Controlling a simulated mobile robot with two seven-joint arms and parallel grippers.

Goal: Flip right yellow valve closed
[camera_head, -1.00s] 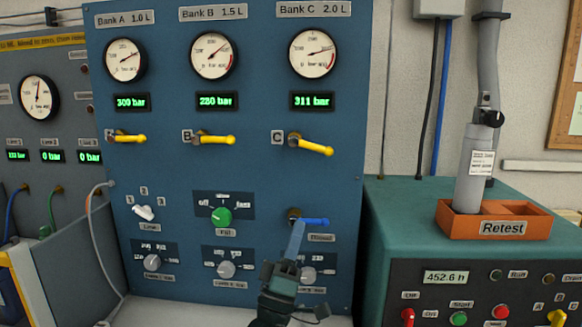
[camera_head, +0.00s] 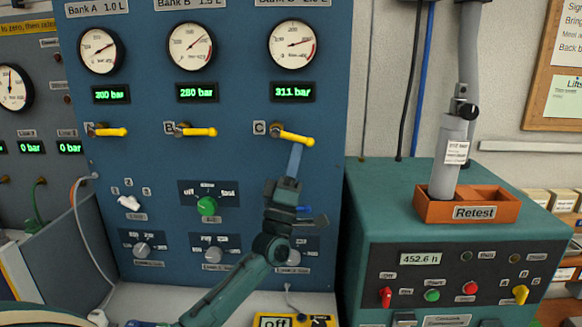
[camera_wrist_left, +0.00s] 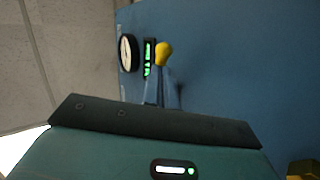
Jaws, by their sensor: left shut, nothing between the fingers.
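The right yellow valve handle (camera_head: 293,136), marked C, is on the blue panel under the Bank C gauge. It points right and slopes slightly down. My left gripper (camera_head: 296,150) is shut and empty, with its fingertips just below the handle's outer half. In the left wrist view the yellow handle end (camera_wrist_left: 164,53) shows just beyond the fingertips (camera_wrist_left: 162,85). I cannot tell whether they touch it. The yellow handles for A (camera_head: 110,132) and B (camera_head: 198,132) point right, nearly level. My right gripper is not in view.
A green knob (camera_head: 207,206) and several grey knobs sit lower on the panel. At right, a teal cabinet (camera_head: 385,210) carries an orange Retest tray (camera_head: 499,211) with a grey cylinder (camera_head: 448,160).

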